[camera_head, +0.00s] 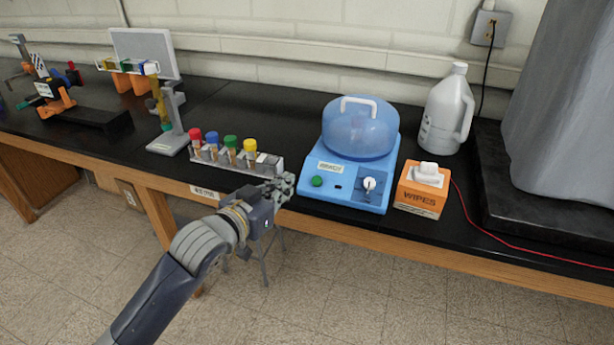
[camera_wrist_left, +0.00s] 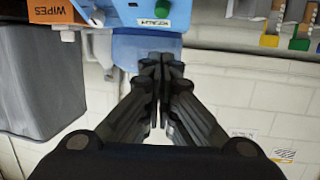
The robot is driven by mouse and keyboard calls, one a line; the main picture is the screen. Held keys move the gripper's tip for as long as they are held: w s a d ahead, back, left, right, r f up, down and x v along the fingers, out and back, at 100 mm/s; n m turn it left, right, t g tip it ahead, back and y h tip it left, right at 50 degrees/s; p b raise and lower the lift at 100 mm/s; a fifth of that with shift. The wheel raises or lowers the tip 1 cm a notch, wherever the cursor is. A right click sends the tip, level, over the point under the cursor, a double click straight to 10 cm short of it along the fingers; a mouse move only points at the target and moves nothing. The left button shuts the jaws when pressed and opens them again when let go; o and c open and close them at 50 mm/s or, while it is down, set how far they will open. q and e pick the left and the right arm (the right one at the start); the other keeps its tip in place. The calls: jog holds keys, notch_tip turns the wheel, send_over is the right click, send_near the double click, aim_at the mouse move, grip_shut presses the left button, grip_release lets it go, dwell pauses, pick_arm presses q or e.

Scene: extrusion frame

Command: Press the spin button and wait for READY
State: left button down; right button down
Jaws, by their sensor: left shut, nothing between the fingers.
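The blue centrifuge (camera_head: 378,192) stands near the bench's front edge in the head view, with its translucent dome lid (camera_head: 357,130) down. Its round green button (camera_head: 317,181) is at the left of the front, below a white label (camera_head: 331,167) too small to read surely. A white knob (camera_head: 369,184) sits to the right. My left gripper (camera_head: 285,186) is shut and empty, just left of the button and apart from it. In the left wrist view the shut fingers (camera_wrist_left: 160,62) show below the green button (camera_wrist_left: 162,8), beside the blue body. My right gripper is out of view.
A rack (camera_head: 236,160) with red, blue, green and yellow capped tubes stands left of the centrifuge. A wipes box (camera_head: 420,195) stands close on its right, a white jug (camera_head: 445,115) behind. A red cable (camera_head: 475,222) runs along the right bench.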

pick_arm(q)
jog(key=p, duration=0.2)
send_over(317, 181)
jog(key=a+f+v, duration=0.1)
jog(key=v, duration=0.4)
notch_tip(317, 181, down, 2)
jog(key=shift+w+d+f, duration=0.25)
jog(key=shift+w+f, duration=0.1)
jog(key=shift+f, duration=0.25)
jog(key=shift+w+d+f, duration=0.3)
jog(key=shift+w+f, duration=0.05)
jog(key=shift+f, duration=0.3)
jog(key=shift+w+d+f, duration=0.25)
jog(key=shift+w+f, duration=0.1)
jog(key=shift+f, duration=0.25)
